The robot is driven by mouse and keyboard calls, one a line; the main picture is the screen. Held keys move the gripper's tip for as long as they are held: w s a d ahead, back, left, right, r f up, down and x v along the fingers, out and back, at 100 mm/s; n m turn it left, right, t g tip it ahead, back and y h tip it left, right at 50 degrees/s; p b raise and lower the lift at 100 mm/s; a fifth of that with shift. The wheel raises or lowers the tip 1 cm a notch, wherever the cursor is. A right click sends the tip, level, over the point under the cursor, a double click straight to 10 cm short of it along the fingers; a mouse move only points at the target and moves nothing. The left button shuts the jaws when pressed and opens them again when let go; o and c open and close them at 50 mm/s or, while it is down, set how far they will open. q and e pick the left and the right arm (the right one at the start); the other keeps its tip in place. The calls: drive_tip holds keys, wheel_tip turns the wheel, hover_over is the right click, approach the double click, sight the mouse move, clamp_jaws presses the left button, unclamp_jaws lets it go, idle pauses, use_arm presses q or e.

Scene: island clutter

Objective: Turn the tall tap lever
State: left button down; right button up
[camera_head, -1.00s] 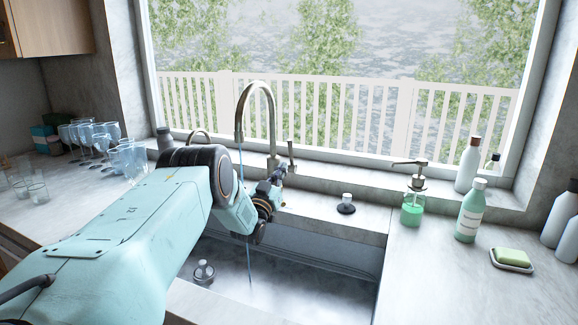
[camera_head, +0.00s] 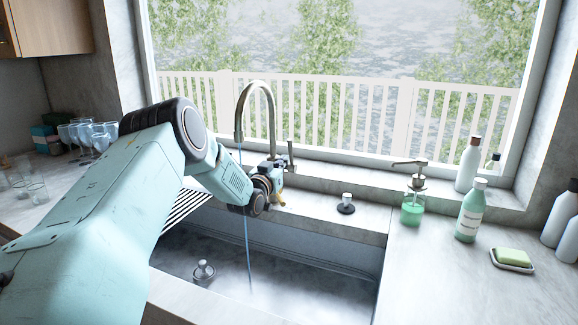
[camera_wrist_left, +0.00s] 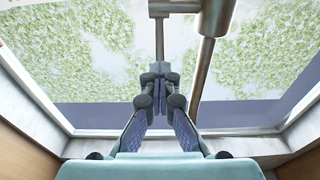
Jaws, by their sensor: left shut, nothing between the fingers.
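The tall tap (camera_head: 272,115) is a brushed-metal gooseneck behind the sink, and a thin blue stream (camera_head: 247,225) falls from its spout. Its upright lever (camera_head: 291,155) stands just right of the tap's base. In the wrist view the lever (camera_wrist_left: 160,40) is a straight rod on a short cross stem, beside the tap's pipe (camera_wrist_left: 204,65). My left gripper (camera_head: 280,166) is shut and empty, its fingertips close to the lever. In the wrist view the fingertips (camera_wrist_left: 160,75) meet at the rod's free end; I cannot tell whether they touch it. My right gripper is out of view.
The sink (camera_head: 300,285) lies below my arm, with a metal stopper (camera_head: 203,271) inside. A black-based knob (camera_head: 346,204), a soap dispenser (camera_head: 413,208), a green-white bottle (camera_head: 470,212) and a soap dish (camera_head: 511,261) stand to the right. Several glasses (camera_head: 85,133) stand left.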

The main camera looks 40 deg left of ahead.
use_arm(q)
drive_tip(key=shift+w+a+r+g+h, duration=0.15)
drive_tip(key=shift+w+r+g, duration=0.1)
drive_tip(key=shift+r+g, duration=0.25)
drive_tip(key=shift+w+r+g+h, duration=0.15)
drive_tip(key=shift+w+r+g, duration=0.1)
drive_tip(key=shift+r+g, duration=0.2)
drive_tip(key=shift+w+r+g, duration=0.2)
drive_tip(key=shift+g, duration=0.25)
drive_tip(key=shift+w+a+f, duration=0.1)
drive_tip(key=c, duration=2.1)
unclamp_jaws()
drive_tip(key=shift+o, duration=1.3)
drive_tip(key=shift+f, duration=0.1)
